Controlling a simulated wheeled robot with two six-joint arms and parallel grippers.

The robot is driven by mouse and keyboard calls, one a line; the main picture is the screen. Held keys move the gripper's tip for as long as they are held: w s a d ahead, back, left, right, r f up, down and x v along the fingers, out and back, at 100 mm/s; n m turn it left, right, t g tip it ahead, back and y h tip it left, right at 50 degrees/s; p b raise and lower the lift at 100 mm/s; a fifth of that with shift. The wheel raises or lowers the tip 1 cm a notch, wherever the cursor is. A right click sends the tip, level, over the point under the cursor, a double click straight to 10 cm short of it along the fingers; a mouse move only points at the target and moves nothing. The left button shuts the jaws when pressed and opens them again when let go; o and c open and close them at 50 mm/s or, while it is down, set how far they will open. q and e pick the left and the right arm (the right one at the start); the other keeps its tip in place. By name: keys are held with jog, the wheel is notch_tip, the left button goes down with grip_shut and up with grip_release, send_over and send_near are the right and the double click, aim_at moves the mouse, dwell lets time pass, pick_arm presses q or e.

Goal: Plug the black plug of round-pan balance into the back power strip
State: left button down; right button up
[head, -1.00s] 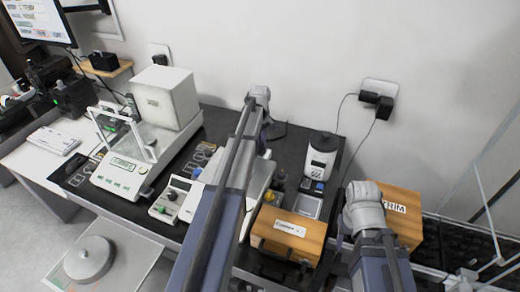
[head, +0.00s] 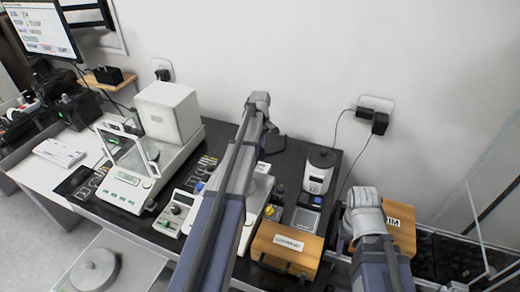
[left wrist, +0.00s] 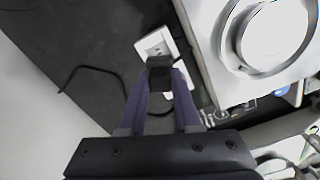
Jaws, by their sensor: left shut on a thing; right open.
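In the left wrist view my left gripper (left wrist: 160,84) is shut on the black plug (left wrist: 160,68). The plug is right at a white power strip (left wrist: 153,44) with a socket face, and overlaps its near end. I cannot tell whether it is seated. The round-pan balance (left wrist: 232,84) is to the right of the strip. In the head view the balance (head: 262,182) is partly behind my left arm, and my left gripper (head: 273,143) is at the table's back edge; the plug and strip are hidden there. My right gripper (head: 341,243) is mostly hidden behind its wrist, near wooden boxes.
A boxy white balance (head: 167,112) stands to the left. A wall outlet (head: 376,105) holds black adapters. A dark cable (left wrist: 88,70) lies on the black tabletop.

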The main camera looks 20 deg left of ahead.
aim_at(260, 157)
pick_arm(q)
notch_tip(260, 157, up, 5)
jog(key=p, duration=0.3)
jog(key=shift+f, duration=0.2)
pick_arm(e)
notch_tip(260, 157, up, 5)
pick_arm(q)
notch_tip(260, 157, down, 4)
jog(key=n+b, duration=0.3)
jog(key=shift+r, duration=0.2)
jog(key=shift+f+n+b, duration=0.25)
jog(key=shift+n+b, duration=0.15)
jog(key=shift+n, duration=0.3)
pick_arm(e)
jog(key=shift+f, duration=2.25)
pick_arm(q)
notch_tip(260, 157, down, 5)
jog(key=b, duration=0.5)
jog(key=shift+f, duration=0.2)
pick_arm(e)
notch_tip(260, 157, down, 5)
jog(key=shift+f, duration=0.2)
pick_arm(q)
jog(key=shift+f+b, duration=0.95)
jog(key=shift+b, duration=0.15)
pick_arm(e)
jog(key=shift+f, duration=0.9)
